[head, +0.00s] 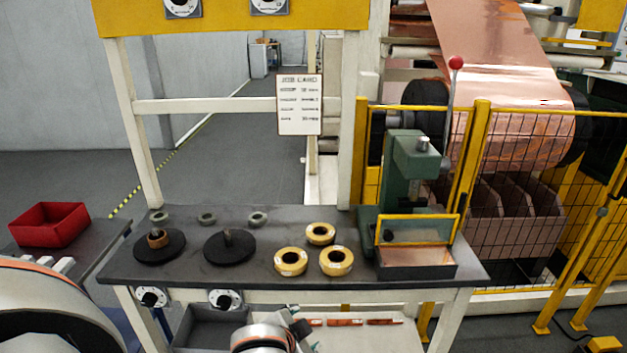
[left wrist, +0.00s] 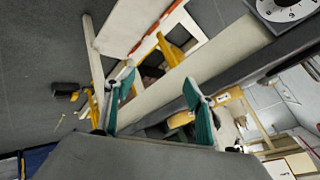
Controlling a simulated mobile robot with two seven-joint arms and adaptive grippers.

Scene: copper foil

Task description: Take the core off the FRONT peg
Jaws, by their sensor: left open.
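Two black discs with upright pegs stand on the dark bench top in the head view. The left disc (head: 172,247) has a brown core (head: 158,239) around its peg. The right disc (head: 229,252) has a bare-looking peg (head: 227,237). I cannot tell which peg is called the front one. My left gripper (head: 306,333) is low in front of the bench, below the top and apart from the core. In the left wrist view the left gripper (left wrist: 160,85) has its teal fingers spread with nothing between them. My right gripper is not in view.
Several small grey rings line the back of the bench (head: 190,273). Yellow rolls (head: 291,262) and a green press (head: 410,165) stand to the right. A red bin (head: 49,224) is at the far left. Dials (head: 152,297) sit on the front edge, above a lower shelf (head: 385,338).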

